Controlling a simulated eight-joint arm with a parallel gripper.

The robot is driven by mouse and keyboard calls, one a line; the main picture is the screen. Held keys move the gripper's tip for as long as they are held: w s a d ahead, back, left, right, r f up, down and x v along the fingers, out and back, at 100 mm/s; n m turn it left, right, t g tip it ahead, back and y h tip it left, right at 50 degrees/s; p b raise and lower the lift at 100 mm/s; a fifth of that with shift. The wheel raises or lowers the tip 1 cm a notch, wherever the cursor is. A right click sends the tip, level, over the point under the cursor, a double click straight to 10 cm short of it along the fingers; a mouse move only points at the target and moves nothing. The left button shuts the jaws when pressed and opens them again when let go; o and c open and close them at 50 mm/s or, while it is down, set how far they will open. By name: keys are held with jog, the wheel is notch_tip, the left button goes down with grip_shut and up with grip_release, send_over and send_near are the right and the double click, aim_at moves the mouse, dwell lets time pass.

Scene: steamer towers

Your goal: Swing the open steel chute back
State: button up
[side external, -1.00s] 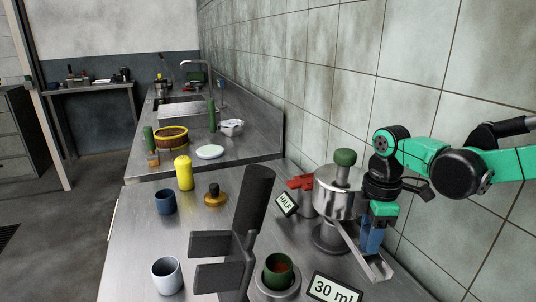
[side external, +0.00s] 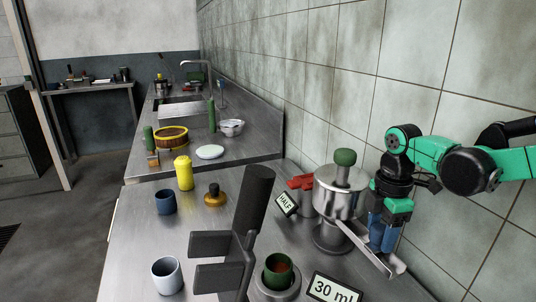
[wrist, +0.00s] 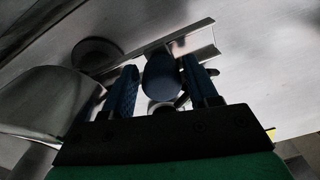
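The steel chute (side external: 356,237) slopes out from the base of the steel pot-shaped vessel (side external: 340,200) toward the front right in the side view. My gripper (side external: 381,246) points down at the chute's outer part, and its blue fingers hide some of it. In the wrist view my gripper (wrist: 160,66) has its fingers apart, with a dark blue rounded knob (wrist: 162,77) between them. A gap shows beside the knob on the left; contact on the right is unclear. The chute (wrist: 197,40) passes behind the fingers.
A red handle (side external: 301,182) and a HALF sign (side external: 287,204) stand left of the vessel. A green cup (side external: 278,272) and a 30 ml sign (side external: 334,290) are in front. The tiled wall (side external: 480,100) rises behind on the right.

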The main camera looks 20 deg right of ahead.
jog(key=shift+o, duration=0.7)
jog(key=shift+r, duration=2.8)
jog(key=shift+s, duration=0.1)
jog(key=shift+s+r+m+t, duration=0.1)
jog(key=shift+s+m+t, duration=0.2)
jog(key=shift+m, duration=0.3)
jog(key=s+m+t, duration=0.1)
jog(key=m, duration=0.2)
jog(key=s+m+t, duration=0.2)
jog(key=m, duration=0.2)
jog(key=s+f+m+t, duration=0.1)
jog(key=m+t, duration=0.1)
jog(key=m, duration=0.1)
jog(key=shift+s+d+m, duration=0.3)
jog(key=shift+s+m, duration=0.1)
jog(key=shift+s+f+m+t, duration=0.2)
jog(key=shift+m+t, duration=0.1)
jog(key=shift+m, duration=0.3)
jog(key=shift+s+f+m+t, duration=0.15)
jog(key=shift+m+t, duration=0.15)
jog(key=shift+m, duration=0.3)
